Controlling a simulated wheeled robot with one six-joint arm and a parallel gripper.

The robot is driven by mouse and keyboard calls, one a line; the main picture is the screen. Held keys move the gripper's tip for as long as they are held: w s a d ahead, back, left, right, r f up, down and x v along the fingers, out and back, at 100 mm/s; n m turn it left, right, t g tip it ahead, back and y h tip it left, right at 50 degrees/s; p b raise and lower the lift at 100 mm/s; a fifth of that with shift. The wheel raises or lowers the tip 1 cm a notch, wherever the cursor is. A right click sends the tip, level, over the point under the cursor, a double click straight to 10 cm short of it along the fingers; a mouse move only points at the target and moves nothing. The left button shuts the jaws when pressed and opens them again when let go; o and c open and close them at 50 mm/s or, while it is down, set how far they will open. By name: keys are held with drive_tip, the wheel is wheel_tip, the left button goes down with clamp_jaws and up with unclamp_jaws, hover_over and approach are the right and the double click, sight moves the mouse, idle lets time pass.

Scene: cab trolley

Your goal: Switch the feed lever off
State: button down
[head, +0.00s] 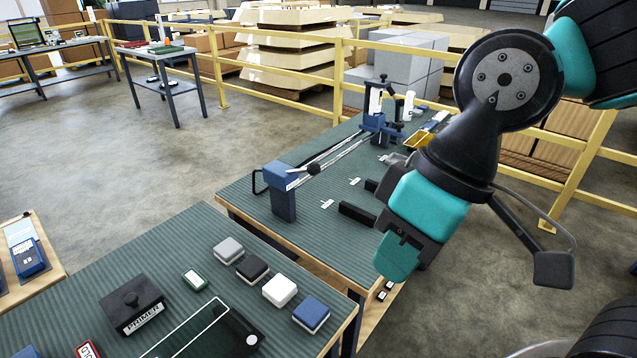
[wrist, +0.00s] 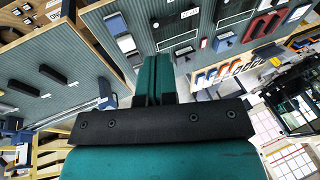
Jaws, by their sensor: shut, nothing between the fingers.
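In the head view, a blue post (head: 283,194) stands at the near left corner of the far green-topped table. A short lever with a black knob (head: 313,168) shows at its top and looks like the feed lever; its on or off setting cannot be read. My gripper (head: 395,268) points downward at the right of the post, well apart from the lever. In the wrist view its teal fingers (wrist: 153,80) are together and empty. I cannot clearly make out the lever in the wrist view.
Pale rails (head: 340,147) run from the post to a blue stand (head: 379,122). Black bars (head: 357,213) lie beside my gripper. The near table (head: 185,238) holds several small blocks and a PRIMER box (head: 133,304). Yellow railing (head: 338,83) stands behind. Floor at left is open.

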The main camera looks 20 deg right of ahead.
drive_tip(key=w+a+f+m+t+y+b, duration=0.4)
drive_tip(key=w+f+m+y+b, duration=0.2)
drive_tip(key=w+f+m+b, duration=0.75)
drive_tip(key=w+d+f+m+t+b, duration=0.3)
drive_tip(key=w+d+m+t, duration=0.3)
drive_tip(key=m, duration=0.6)
drive_tip(key=w+d+f+m+t+h+b, duration=0.1)
drive_tip(key=w+d+f+m+t+b, duration=0.2)
drive_tip(key=m, duration=1)
drive_tip(key=w+d+t+b, duration=0.2)
drive_tip(key=w+d+b, duration=0.1)
drive_tip(key=w+d, duration=0.1)
drive_tip(key=shift+w+d+f+t, duration=0.35)
drive_tip(key=shift+w+d+t, duration=0.05)
drive_tip(key=shift+d, duration=0.3)
drive_tip(key=shift+w+a, duration=0.1)
drive_tip(key=p, duration=1)
approach(301, 172)
drive_tip(key=w, duration=0.1)
drive_tip(key=shift+w+a+r+p, duration=0.25)
drive_tip(key=shift+w+r+p, duration=0.1)
drive_tip(key=shift+w, duration=0.3)
